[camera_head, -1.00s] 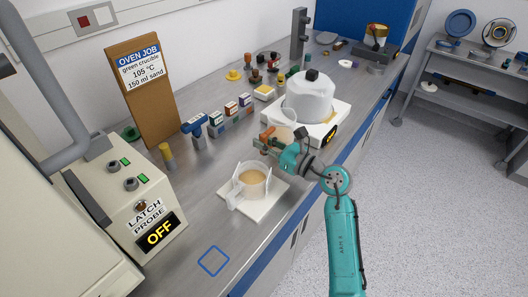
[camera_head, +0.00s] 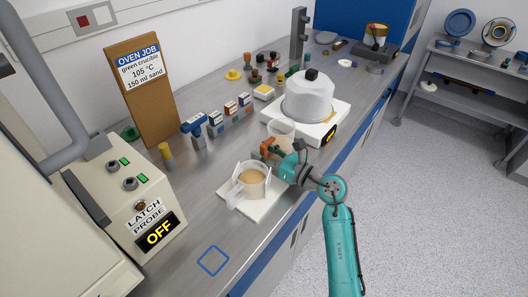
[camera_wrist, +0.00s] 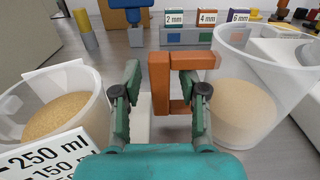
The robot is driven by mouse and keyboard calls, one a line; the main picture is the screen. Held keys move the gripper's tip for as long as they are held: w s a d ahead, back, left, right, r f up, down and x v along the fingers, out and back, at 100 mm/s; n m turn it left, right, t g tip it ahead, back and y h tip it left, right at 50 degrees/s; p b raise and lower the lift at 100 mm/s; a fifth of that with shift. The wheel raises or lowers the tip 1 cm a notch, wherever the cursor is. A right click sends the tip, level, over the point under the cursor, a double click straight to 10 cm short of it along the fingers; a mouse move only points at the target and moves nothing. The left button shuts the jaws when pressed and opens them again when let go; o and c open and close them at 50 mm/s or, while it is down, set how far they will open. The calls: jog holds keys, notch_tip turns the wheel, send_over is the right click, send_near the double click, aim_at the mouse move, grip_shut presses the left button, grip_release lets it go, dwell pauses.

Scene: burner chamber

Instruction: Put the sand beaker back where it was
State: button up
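The sand beaker (camera_head: 281,129) is clear, holds tan sand and has an orange handle (camera_wrist: 159,85). It stands upright at the right of the wrist view (camera_wrist: 245,100). The fingers also show in the wrist view (camera_wrist: 160,95). The beaker's base is partly hidden in the head view, so I cannot tell whether it touches the bench. A second clear beaker with sand (camera_head: 253,180), marked 250 ml, sits on a white square plate (camera_head: 263,208).
A white heater with a clear dome (camera_head: 308,95) stands just behind the sand beaker. Small labelled blocks (camera_head: 230,117) line the bench's back. A control box reading OFF (camera_head: 155,232) is at left. A blue square outline (camera_head: 213,261) marks clear bench in front.

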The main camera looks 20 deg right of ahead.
jog(key=shift+s+d+r, duration=0.15)
jog(key=v, duration=1.1)
jog(key=shift+s+d, duration=0.15)
jog(key=shift+s, duration=0.15)
jog(key=s+a+m, duration=0.1)
jog(key=s+a, duration=0.1)
jog(key=s+a+m+t+y, duration=0.1)
jog(key=s+m, duration=0.1)
jog(key=s+a+f+m, duration=0.1)
jog(key=s+a, duration=0.1)
jog(key=s, duration=0.1)
jog(key=shift+a+m+t+y, duration=0.3)
jog(key=shift+a, duration=0.1)
jog(key=s+f+n+h, duration=0.2)
jog(key=s+n+h, duration=0.2)
jog(key=s+n, duration=0.7)
jog(key=s+f+n+g+h, duration=0.1)
jog(key=s+n+h, duration=0.3)
jog(key=s+n, duration=0.7)
jog(key=s+d+f+n+h, duration=0.1)
jog(key=s+f+n+h, duration=0.3)
jog(key=s+n, duration=0.7)
jog(key=shift+f+v, duration=0.3)
jog(key=shift+v, duration=0.85)
jog(key=shift+s+f, duration=0.1)
